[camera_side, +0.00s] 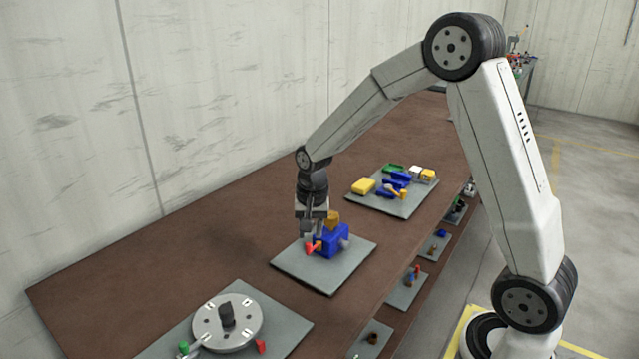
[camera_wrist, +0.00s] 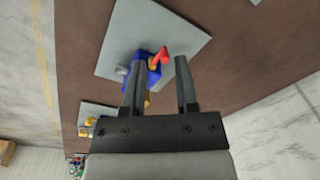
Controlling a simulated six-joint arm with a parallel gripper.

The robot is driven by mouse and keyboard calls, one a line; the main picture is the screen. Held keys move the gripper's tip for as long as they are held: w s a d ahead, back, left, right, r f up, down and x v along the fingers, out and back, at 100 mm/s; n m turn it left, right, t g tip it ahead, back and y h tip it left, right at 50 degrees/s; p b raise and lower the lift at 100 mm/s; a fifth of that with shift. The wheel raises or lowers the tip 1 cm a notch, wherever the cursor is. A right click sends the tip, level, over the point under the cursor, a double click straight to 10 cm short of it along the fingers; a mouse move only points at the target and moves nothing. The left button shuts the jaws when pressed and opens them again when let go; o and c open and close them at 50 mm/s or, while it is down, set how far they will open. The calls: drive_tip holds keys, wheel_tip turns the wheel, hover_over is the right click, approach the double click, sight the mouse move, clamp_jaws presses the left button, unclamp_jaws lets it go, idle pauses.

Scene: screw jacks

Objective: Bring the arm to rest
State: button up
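My gripper (camera_side: 310,236) points down beside a blue screw-jack body with a red part, over a grey plate in the middle of the table. In the wrist view my gripper (camera_wrist: 161,75) has its two fingers apart, with no part clearly held between them. The blue jack (camera_side: 331,241) stands on the grey plate (camera_side: 300,270), with a red piece (camera_side: 312,248) at its left and a yellow-orange piece (camera_side: 333,219) at its top.
A grey plate (camera_side: 405,204) with several blue, yellow, green and white parts lies behind. A round grey turntable (camera_side: 228,322) stands at the front left. Small plates with parts line a lower shelf (camera_side: 408,292) at right. The brown table (camera_side: 190,255) is bare at left.

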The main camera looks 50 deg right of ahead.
drive_tip(key=s+a+n+t, duration=0.1)
drive_tip(key=s+a+n, duration=0.2)
drive_tip(key=s+n, duration=0.2)
drive_tip(key=s+a+n, duration=0.4)
drive_tip(key=s+n, duration=0.1)
drive_tip(key=s, duration=0.4)
drive_tip(key=shift+a+f+t, duration=0.2)
drive_tip(key=shift+a+t, duration=0.1)
drive_tip(key=shift+t, duration=0.1)
